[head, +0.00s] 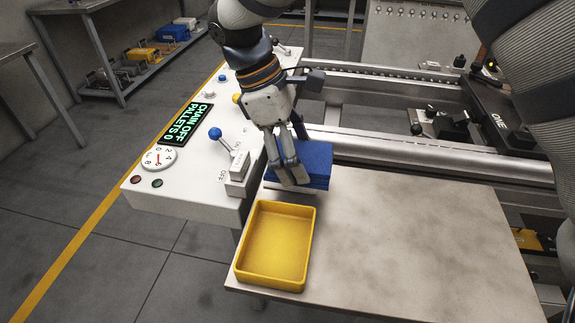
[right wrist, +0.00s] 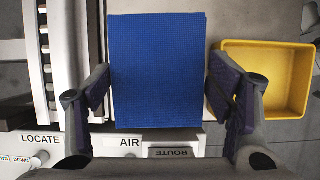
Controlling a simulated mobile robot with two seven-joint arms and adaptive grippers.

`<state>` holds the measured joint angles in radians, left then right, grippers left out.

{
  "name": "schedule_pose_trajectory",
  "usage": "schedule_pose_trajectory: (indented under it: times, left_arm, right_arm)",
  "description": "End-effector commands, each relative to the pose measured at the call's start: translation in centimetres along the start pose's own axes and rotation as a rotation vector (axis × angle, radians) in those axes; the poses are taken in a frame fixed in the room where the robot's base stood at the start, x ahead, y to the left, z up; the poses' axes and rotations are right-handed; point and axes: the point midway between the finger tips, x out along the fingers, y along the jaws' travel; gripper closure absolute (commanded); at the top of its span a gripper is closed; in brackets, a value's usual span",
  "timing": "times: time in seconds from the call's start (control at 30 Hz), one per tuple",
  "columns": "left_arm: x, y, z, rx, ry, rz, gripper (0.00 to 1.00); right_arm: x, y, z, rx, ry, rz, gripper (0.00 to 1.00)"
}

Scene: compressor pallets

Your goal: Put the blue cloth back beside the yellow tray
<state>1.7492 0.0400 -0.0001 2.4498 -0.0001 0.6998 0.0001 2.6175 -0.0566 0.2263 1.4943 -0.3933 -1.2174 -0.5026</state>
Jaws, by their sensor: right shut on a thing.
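The blue cloth (head: 315,160) is a thick folded block at the back left of the pale table, just beyond the yellow tray. My right gripper (head: 292,176) reaches down over it and is shut on it. In the right wrist view the cloth (right wrist: 157,65) lies between the two fingers of the gripper (right wrist: 160,90). I cannot tell whether the cloth touches the table. The yellow tray (head: 275,245) is empty and stands at the table's left front; it also shows in the right wrist view (right wrist: 262,80). My left gripper is not in view.
The pale table top (head: 410,235) is clear to the right of the tray. A white control panel (head: 195,175) with a blue-knobbed lever (head: 215,133) and a lit display (head: 185,124) borders it at left. The conveyor rail (head: 400,148) runs behind.

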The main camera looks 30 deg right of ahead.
Motion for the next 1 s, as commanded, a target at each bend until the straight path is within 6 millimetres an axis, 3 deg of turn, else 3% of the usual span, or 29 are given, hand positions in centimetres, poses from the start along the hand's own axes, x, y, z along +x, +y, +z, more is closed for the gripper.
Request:
schedule_pose_trajectory:
  times: [0.17, 0.37, 0.7, 0.73, 0.8, 1.0]
  left_arm:
    - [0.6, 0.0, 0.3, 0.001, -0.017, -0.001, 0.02]
    - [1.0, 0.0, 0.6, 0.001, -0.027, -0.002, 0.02]
    - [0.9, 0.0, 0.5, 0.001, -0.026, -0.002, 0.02]
    - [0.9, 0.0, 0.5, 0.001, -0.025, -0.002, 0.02]
    - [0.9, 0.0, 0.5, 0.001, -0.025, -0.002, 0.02]
    - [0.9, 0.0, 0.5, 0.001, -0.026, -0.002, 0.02]
  right_arm:
    - [1.0, 0.8, -1.3, 0.0, 0.0, 0.001, 0.52]
    - [3.8, 1.1, -2.8, -0.001, 0.0, 0.002, 0.52]
    - [4.1, 1.1, -2.9, 0.001, 0.004, 0.006, 0.52]
    - [4.1, 1.1, -2.9, 0.001, 0.004, 0.006, 0.21]
    - [4.0, 1.1, -2.9, 0.001, 0.004, 0.006, 0.06]
    - [4.0, 1.1, -2.9, 0.001, 0.004, 0.005, 0.06]
